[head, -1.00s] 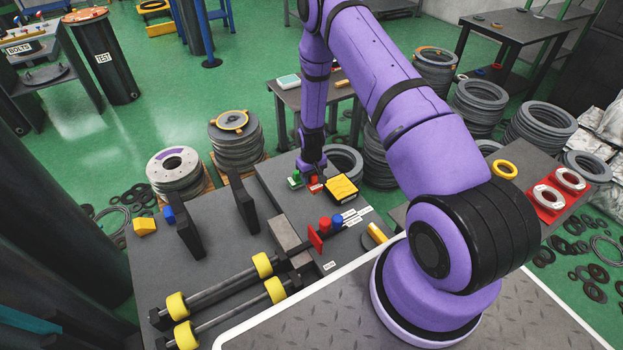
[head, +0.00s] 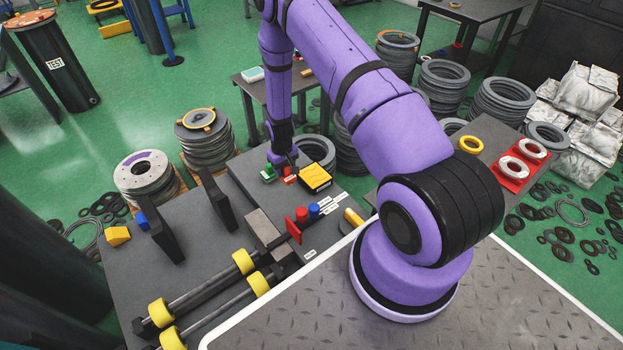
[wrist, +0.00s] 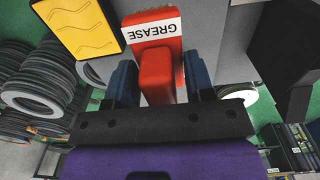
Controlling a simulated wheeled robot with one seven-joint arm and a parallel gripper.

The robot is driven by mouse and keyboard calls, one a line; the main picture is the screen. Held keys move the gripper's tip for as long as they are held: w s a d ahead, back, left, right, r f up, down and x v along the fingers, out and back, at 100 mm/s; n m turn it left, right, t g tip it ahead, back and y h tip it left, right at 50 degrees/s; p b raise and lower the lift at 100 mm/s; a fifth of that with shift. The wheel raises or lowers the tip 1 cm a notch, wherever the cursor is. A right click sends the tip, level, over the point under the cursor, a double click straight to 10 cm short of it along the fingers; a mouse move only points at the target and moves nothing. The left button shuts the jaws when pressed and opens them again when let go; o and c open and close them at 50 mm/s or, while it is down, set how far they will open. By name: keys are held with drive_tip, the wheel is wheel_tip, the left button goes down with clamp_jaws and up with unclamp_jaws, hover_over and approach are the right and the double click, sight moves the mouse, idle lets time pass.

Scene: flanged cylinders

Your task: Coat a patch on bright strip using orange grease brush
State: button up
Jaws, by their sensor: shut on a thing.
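The grease brush shows as a red-orange block with a white GREASE label (wrist: 155,62). It stands between the two dark blue fingers of my gripper (wrist: 160,82) in the wrist view, and the fingers are shut on it. In the head view my gripper (head: 283,161) is low over the far end of the dark table, with the red brush (head: 289,174) just below it. Whether the brush touches the table cannot be told. I cannot pick out the bright strip with certainty.
A yellow block with wavy lines (head: 315,178) sits right beside the brush, and a green block (head: 267,173) to its left. Dark upright plates (head: 217,203), a grey block (head: 264,228) and rods with yellow rollers (head: 243,262) stand nearer. Bare tabletop lies between the plates and the grey block.

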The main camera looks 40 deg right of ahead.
drive_tip(key=d, duration=1.3)
drive_tip(key=shift+s+f, duration=0.15)
drive_tip(key=shift+f, duration=1.25)
drive_tip(key=shift+s+f, duration=0.15)
drive_tip(key=shift+f, duration=1.2)
drive_tip(key=shift+f, duration=0.55)
drive_tip(key=shift+r, duration=0.1)
wheel_tip(320, 180, up, 7)
idle(0.7)
idle(0.7)
drive_tip(key=a+r, duration=1.9)
drive_tip(key=a, duration=0.2)
drive_tip(key=shift+s+a, duration=0.3)
